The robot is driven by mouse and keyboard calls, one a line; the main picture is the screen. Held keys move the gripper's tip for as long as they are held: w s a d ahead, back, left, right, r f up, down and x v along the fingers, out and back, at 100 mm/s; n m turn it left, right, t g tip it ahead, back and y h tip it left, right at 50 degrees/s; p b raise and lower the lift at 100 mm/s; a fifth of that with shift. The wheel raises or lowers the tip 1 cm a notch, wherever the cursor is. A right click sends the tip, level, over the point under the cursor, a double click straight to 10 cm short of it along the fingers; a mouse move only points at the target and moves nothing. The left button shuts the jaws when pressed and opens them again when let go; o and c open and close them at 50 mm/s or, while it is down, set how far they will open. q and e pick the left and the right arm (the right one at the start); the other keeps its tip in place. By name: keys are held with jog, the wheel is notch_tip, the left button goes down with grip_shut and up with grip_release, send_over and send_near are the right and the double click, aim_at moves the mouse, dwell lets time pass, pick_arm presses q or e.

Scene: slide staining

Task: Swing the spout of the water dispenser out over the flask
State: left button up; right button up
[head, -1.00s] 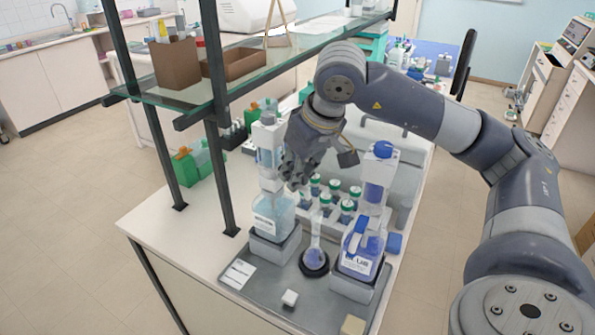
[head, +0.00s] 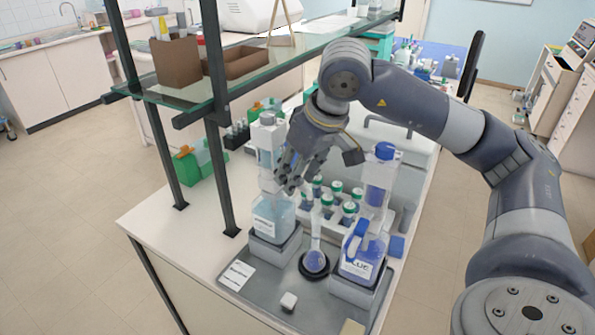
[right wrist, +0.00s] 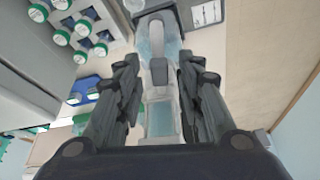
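The water dispenser (head: 272,218) is a bottle of pale blue liquid with a tall white and clear pump head, upright on a grey stand. It also shows in the right wrist view (right wrist: 160,118). My right gripper (head: 284,182) is at the right of its pump, partly hiding it. In the right wrist view my right gripper's fingers (right wrist: 161,90) are spread apart on either side of the pump, with gaps visible. I cannot clearly make out the spout or its direction. The flask (head: 315,260) stands upright on a dark round base, right of the dispenser. My left gripper is out of view.
A blue-liquid dispenser (head: 362,255) stands right of the flask. Several green-capped bottles (head: 337,200) stand behind. A glass shelf (head: 180,98) on dark posts rises at the left.

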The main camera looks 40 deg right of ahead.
jog(key=v, duration=1.2)
